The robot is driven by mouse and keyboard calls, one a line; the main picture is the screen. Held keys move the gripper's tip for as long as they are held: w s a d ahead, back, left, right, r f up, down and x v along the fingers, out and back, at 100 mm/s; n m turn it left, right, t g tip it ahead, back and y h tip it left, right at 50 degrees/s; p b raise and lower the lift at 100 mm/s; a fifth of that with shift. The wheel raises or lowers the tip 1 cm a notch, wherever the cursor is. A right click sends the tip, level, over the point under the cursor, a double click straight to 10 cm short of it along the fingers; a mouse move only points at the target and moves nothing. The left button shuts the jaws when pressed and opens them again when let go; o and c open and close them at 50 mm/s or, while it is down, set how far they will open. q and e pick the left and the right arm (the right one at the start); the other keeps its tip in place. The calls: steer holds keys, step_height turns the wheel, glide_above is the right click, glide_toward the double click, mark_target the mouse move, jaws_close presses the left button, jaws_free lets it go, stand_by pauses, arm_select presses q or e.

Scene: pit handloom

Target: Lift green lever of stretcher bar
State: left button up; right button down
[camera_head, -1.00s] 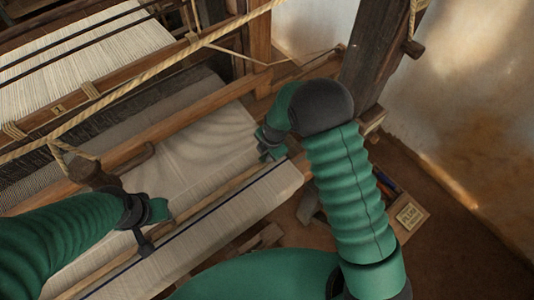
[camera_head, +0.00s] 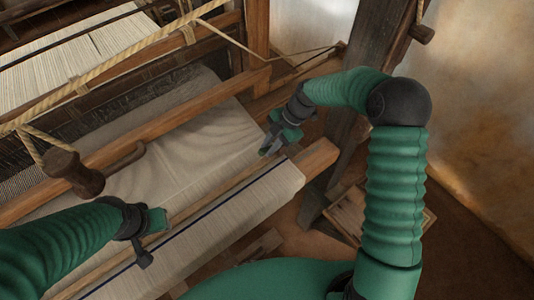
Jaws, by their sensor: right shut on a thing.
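The stretcher bar (camera_head: 208,199) is a thin wooden bar lying slantwise across the pale cloth (camera_head: 200,160). My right gripper (camera_head: 266,150) reaches down to the right part of this bar, near the cloth's right edge. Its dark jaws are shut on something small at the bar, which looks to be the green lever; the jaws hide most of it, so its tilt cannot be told. My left gripper (camera_head: 144,255) is over the left part of the bar, pointing down at the cloth. The view does not show whether its jaws are apart.
A wooden beam (camera_head: 316,158) ends just right of my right gripper. A round wooden peg (camera_head: 75,174) stands close above my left arm. A rope (camera_head: 110,72) crosses the upper left. A dark post (camera_head: 365,70) and a wooden crate (camera_head: 350,211) are at right.

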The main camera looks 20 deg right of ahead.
steer(key=shift+w+d+r+g+y+b, duration=0.1)
steer(key=shift+d+r+g+y+b, duration=0.1)
steer(key=shift+d+y+b, duration=0.25)
steer(key=shift+w+d+r+g+y+b, duration=0.1)
steer(key=shift+d+g+y+b, duration=0.2)
steer(key=shift+y, duration=0.35)
steer(key=shift+a, duration=0.15)
steer(key=c, duration=1.5)
jaws_free()
steer(key=shift+o, duration=0.9)
steer(key=shift+w, duration=0.1)
steer(key=b+v, duration=0.3)
steer(key=v, duration=0.4)
steer(key=shift+d, duration=0.35)
